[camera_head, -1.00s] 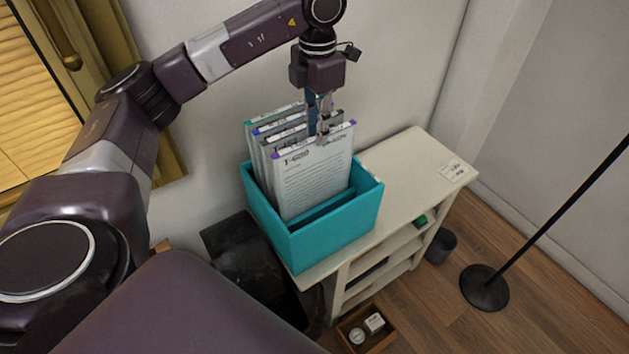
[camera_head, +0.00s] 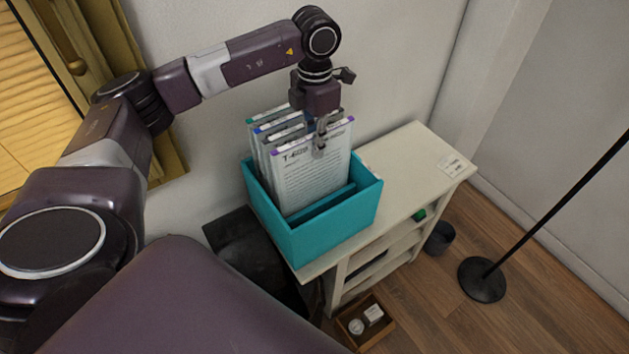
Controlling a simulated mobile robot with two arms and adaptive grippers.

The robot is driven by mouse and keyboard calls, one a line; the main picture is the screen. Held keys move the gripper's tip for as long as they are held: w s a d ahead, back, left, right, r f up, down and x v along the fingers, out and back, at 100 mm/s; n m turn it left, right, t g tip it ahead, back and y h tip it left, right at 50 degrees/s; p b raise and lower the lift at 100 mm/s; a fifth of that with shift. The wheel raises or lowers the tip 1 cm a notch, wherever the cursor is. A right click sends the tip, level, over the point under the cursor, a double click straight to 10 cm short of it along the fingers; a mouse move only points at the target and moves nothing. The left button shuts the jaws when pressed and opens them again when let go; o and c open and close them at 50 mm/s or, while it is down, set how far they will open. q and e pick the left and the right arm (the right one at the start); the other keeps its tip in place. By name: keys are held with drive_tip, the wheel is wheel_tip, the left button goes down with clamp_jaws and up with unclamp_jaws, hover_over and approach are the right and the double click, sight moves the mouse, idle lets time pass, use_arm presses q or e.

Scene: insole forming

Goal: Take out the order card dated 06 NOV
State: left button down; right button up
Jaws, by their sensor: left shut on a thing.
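Several order cards stand upright in a teal box (camera_head: 330,231) on a cream shelf unit. The front card (camera_head: 312,180) is white with purple corner marks and the heading "T-600" or similar; its date is too small to read. Behind it are cards with blue and green marks (camera_head: 262,121). My left gripper (camera_head: 319,148) reaches down from above at the top edge of the cards. It is shut on a card there, but I cannot tell which one. The cards' lower parts are hidden in the box. My right gripper is not in view.
The shelf top (camera_head: 415,155) right of the box is clear except for a small paper label (camera_head: 452,165). A wooden tray (camera_head: 365,323) with small items lies on the floor. A black stand base (camera_head: 482,280) and a dark bin (camera_head: 440,238) are at right.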

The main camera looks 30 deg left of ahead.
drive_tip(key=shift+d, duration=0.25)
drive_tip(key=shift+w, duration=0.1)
